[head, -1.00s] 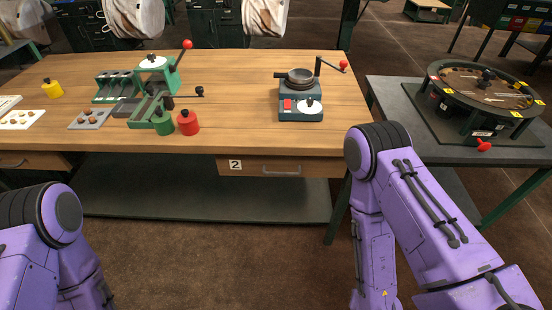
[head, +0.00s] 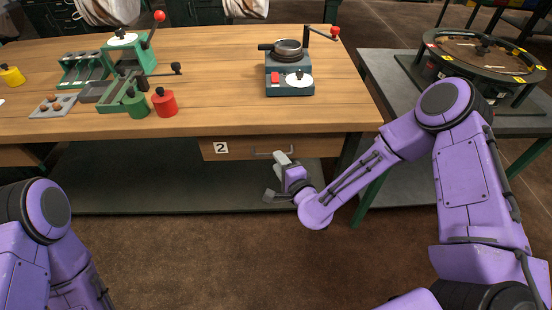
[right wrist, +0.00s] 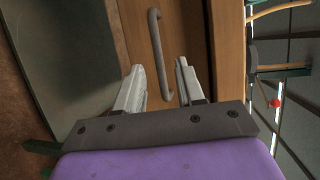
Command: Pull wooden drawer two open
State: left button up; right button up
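Wooden drawer two (head: 240,154) sits under the front edge of the workbench, beside a white label with a 2 (head: 221,148) on its front. It looks shut. Its grey bar handle (head: 268,153) is partly covered by my right gripper (head: 277,177) in the head view. In the right wrist view my right gripper (right wrist: 160,66) is open, with its two fingers apart. The handle (right wrist: 159,45) lies between the finger lines there, its near end reaching between the fingers. I cannot tell whether they touch it. My left gripper is out of view.
The workbench (head: 210,100) carries a small device with a pan (head: 288,75), a red pot (head: 164,103) and a green press (head: 122,55). A grey side table (head: 380,70) with a round black rig stands right. Open floor lies in front of the drawer.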

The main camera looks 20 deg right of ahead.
jog(key=shift+x, duration=1.55)
grip_shut()
